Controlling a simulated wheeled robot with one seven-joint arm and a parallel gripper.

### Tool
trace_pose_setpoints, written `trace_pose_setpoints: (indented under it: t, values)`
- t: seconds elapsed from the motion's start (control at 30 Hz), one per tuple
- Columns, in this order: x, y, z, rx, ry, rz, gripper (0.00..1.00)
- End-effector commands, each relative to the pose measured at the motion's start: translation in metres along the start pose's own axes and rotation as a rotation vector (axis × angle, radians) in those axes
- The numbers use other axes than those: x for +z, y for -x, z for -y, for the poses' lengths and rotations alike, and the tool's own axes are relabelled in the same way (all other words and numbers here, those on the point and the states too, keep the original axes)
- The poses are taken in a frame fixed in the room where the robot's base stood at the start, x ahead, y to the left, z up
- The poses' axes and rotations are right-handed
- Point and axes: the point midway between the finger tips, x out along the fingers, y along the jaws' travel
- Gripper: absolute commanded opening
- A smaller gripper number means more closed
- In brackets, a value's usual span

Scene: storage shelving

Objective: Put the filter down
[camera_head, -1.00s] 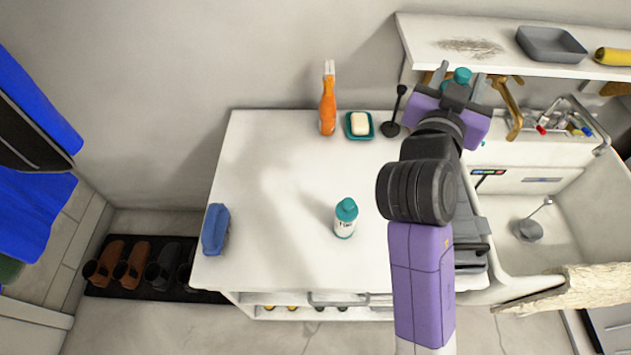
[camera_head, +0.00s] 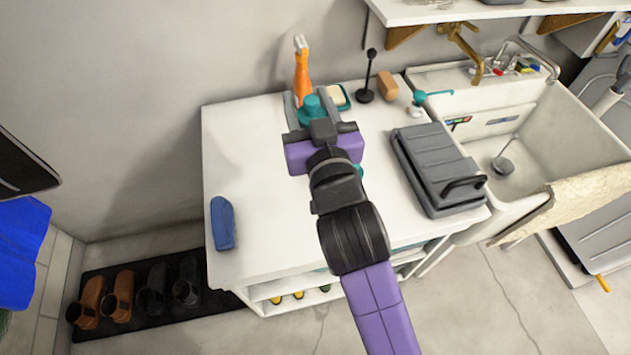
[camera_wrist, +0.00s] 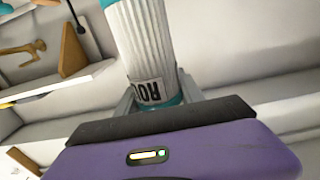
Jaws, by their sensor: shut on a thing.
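The filter is a white ribbed cylinder with a teal end and a dark-lettered label; it fills the upper middle of the wrist view (camera_wrist: 145,40). My gripper (camera_head: 311,104) is shut on it, and in the head view only its teal top (camera_head: 312,108) shows between the fingers. It appears over the back part of the white counter (camera_head: 255,200); I cannot tell whether it touches the counter.
A black plunger-like tool (camera_head: 366,95), a brown block (camera_head: 387,86) and a grey case (camera_head: 437,165) stand to the right.

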Motion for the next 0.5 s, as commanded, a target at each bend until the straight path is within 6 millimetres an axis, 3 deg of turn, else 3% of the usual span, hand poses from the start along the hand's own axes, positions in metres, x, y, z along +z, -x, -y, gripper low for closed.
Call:
trace_pose_setpoints:
  t: [0.1,0.5]
  values:
    - [0.033,0.001,0.000,0.000,0.002,0.008,0.00]
    - [0.126,0.001,0.000,0.000,0.002,0.003,0.00]
